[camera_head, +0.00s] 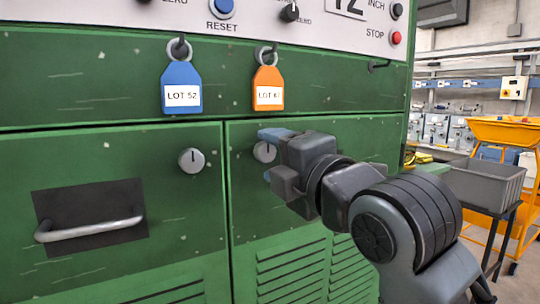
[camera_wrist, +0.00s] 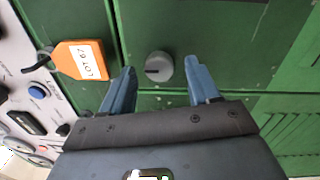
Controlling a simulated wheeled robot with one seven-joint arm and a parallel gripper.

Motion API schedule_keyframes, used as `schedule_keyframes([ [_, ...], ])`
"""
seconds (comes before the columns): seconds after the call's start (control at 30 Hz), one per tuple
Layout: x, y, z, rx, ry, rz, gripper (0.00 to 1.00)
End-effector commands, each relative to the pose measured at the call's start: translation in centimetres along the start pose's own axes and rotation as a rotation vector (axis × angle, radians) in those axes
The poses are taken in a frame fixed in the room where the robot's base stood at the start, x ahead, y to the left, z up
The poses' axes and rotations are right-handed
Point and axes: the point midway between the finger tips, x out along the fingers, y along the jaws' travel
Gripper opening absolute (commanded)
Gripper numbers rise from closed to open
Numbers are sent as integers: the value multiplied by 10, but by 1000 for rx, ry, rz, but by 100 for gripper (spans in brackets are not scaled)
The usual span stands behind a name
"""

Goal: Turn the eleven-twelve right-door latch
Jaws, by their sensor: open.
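The right-door latch is a round grey knob (camera_head: 264,152) with a dark slot line, on the upper left of the green right door (camera_head: 300,232). In the head view my gripper (camera_head: 268,150) is in front of it and hides part of it. In the wrist view the latch (camera_wrist: 159,67) lies between and just beyond the two blue fingertips (camera_wrist: 160,80). The fingers are apart and empty, with green door showing between them. I cannot tell whether a finger touches the knob. A similar grey knob (camera_head: 191,160) with an upright line is on the left door (camera_head: 120,215).
A blue LOT 52 tag (camera_head: 181,88) and an orange tag (camera_head: 268,90) hang from hooks above the doors. The left door has a metal bar handle (camera_head: 90,228). A control panel (camera_head: 120,12) runs along the top. A grey bin (camera_head: 485,180) and yellow cart (camera_head: 505,131) stand at the right.

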Motion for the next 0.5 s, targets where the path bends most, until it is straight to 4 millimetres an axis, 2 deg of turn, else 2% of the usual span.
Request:
schedule_keyframes([
  [0.2,-37,-1,0,1,-1,1,61],
  [0.33,-51,-1,1,0,-1,0,61],
  [0.5,-58,0,0,0,0,0,61],
])
